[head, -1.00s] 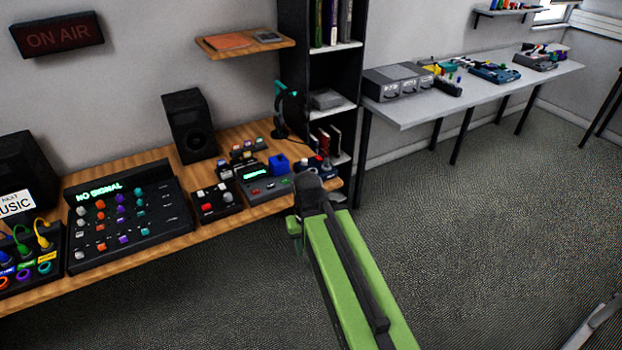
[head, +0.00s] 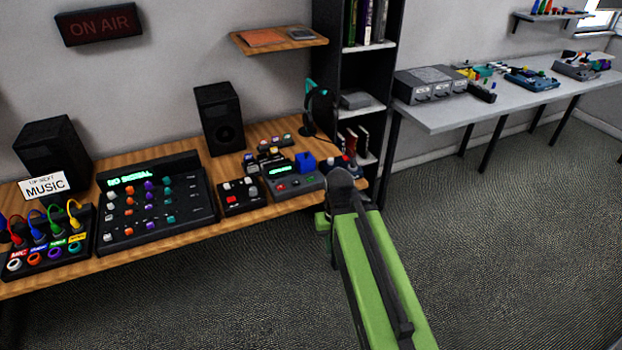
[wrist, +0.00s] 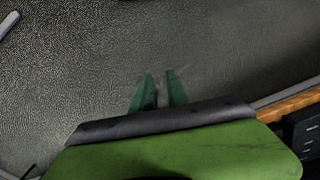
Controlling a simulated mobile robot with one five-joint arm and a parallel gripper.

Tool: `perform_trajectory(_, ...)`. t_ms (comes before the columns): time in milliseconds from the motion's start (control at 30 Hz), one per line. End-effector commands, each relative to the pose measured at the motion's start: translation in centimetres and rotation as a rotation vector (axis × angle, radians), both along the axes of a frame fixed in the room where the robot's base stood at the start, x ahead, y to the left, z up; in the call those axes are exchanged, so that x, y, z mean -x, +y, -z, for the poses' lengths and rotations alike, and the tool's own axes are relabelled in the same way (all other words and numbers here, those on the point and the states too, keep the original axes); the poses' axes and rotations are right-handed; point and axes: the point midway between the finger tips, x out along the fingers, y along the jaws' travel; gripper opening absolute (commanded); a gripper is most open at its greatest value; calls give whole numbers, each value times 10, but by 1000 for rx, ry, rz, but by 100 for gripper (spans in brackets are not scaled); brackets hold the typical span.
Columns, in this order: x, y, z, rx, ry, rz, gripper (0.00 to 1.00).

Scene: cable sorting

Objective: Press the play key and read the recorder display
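A small grey recorder (head: 316,183) lies on the wooden desk near its front edge. Its small display (head: 279,171) glows green, but the text is too small to read. A red key (head: 280,187) and other small keys sit along its front; I cannot tell which is play. A blue block (head: 305,163) sits at its back right. My green arm reaches up from the lower right and ends just right of the recorder in the head view. In the wrist view my gripper (wrist: 159,76) has its two green fingers apart with nothing between them, over grey floor.
Left of the recorder are a black box with red and white buttons (head: 241,198) and a mixer (head: 150,212) showing "NO SIGNAL". A shelf unit (head: 365,55) stands behind. A grey table (head: 440,115) is at the right. The floor (head: 530,240) in front is open.

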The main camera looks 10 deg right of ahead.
Motion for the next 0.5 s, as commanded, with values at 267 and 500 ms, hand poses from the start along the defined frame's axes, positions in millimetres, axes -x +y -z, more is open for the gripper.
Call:
perform_trajectory(267,0,0,0,0,0,0,0)
perform_trajectory(500,0,0,0,0,0,0,0)
